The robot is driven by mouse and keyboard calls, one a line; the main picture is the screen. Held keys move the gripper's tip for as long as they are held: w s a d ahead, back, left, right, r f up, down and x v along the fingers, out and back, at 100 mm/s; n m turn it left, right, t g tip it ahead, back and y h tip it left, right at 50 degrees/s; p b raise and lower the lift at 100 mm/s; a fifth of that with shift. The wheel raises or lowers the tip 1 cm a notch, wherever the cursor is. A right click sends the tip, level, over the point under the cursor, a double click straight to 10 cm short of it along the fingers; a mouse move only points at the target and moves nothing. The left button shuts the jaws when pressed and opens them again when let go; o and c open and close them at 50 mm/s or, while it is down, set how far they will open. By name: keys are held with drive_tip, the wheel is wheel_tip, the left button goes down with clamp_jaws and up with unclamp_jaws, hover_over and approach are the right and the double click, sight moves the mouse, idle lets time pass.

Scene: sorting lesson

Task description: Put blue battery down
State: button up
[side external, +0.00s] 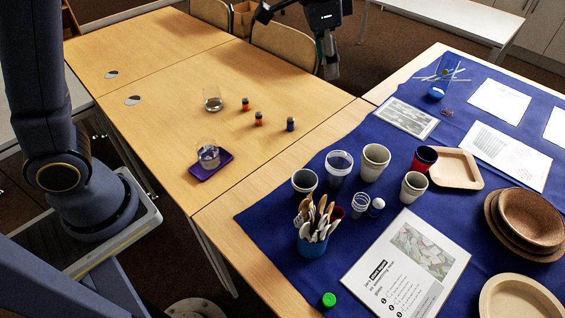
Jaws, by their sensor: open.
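The blue battery (290,124) stands upright on the wooden table, to the right of two orange batteries, one nearer (258,119) and one farther (245,104). My gripper (331,72) is at the top of the view, higher in the picture than the blue battery and apart from it. It points down and is open, with nothing seen between its fingers; the fingertips are small and dark here.
A clear glass (212,99) stands left of the batteries. Another glass (208,154) stands on a purple tray (225,157) nearer the front. A blue cloth (262,217) with cups, cutlery, plates and papers covers the right table. Bare wood surrounds the batteries.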

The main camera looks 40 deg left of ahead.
drive_tip(key=s+a+r+n+t, duration=0.1)
drive_tip(key=s+a+r+n, duration=0.15)
drive_tip(key=s, duration=0.25)
drive_tip(key=s+a+r+n, duration=0.1)
drive_tip(key=s+a+r, duration=0.1)
drive_tip(key=s+a, duration=0.2)
drive_tip(key=s+a+f+n+t, duration=0.1)
drive_tip(key=s+a+n, duration=0.1)
drive_tip(key=s, duration=0.5)
drive_tip(key=s+a+f+n, duration=0.2)
drive_tip(key=s+a, duration=0.1)
drive_tip(key=s, duration=0.5)
drive_tip(key=shift+s+a+f+t+y, duration=0.15)
drive_tip(key=shift+s+a+t+y, duration=0.15)
drive_tip(key=shift+a+t, duration=0.1)
